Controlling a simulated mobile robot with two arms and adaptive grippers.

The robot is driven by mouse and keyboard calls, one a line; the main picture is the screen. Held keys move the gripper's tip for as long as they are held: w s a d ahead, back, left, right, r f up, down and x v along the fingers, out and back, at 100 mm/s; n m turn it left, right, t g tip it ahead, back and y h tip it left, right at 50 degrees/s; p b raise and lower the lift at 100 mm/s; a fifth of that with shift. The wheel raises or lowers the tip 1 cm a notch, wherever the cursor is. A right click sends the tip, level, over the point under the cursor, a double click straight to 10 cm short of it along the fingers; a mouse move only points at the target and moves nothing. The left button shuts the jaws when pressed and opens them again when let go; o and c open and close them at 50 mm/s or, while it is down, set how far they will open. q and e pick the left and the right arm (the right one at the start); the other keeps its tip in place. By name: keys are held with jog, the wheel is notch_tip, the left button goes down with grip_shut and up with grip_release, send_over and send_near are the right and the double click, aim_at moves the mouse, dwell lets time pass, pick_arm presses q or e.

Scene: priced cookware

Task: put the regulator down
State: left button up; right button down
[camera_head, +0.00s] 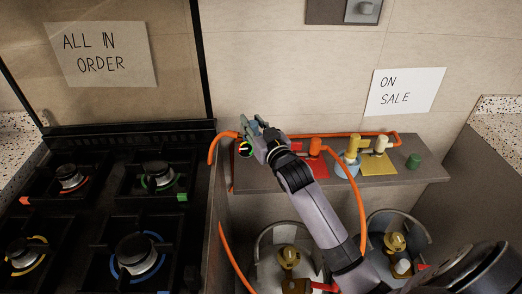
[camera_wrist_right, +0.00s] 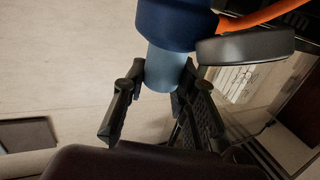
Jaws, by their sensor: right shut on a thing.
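My right gripper (camera_head: 256,137) is over the left end of the grey shelf (camera_head: 420,172) in the head view. It is shut on the regulator (camera_head: 246,149), whose small dark gauge with green and yellow marks faces the camera. In the right wrist view my gripper (camera_wrist_right: 160,88) has the regulator's light blue neck (camera_wrist_right: 167,68) between its fingers. Its dark blue body (camera_wrist_right: 176,22), round grey gauge (camera_wrist_right: 245,47) and orange hose (camera_wrist_right: 258,16) show there. Whether the regulator touches the shelf is hidden. My left gripper is not in view.
A red mat (camera_head: 315,168) with an orange-topped part, a blue and yellow fitting (camera_head: 352,150), a yellow mat (camera_head: 380,165) and a green cap (camera_head: 413,161) occupy the shelf. Orange hoses (camera_head: 362,220) hang around it. Gas cylinders (camera_head: 412,228) stand below; a stove (camera_head: 110,215) is left.

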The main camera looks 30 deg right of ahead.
notch_tip(320, 180, down, 11)
jog(key=shift+r, duration=0.1)
dwell(0.3)
jog(key=shift+f, duration=0.2)
jog(key=c, duration=1.3)
grip_release()
jog(key=shift+r, duration=0.15)
jog(key=shift+s, duration=0.3)
jog(key=s+b, duration=0.1)
jog(key=s, duration=1)
jog(key=shift+s+a, duration=0.2)
jog(key=shift+a, duration=0.2)
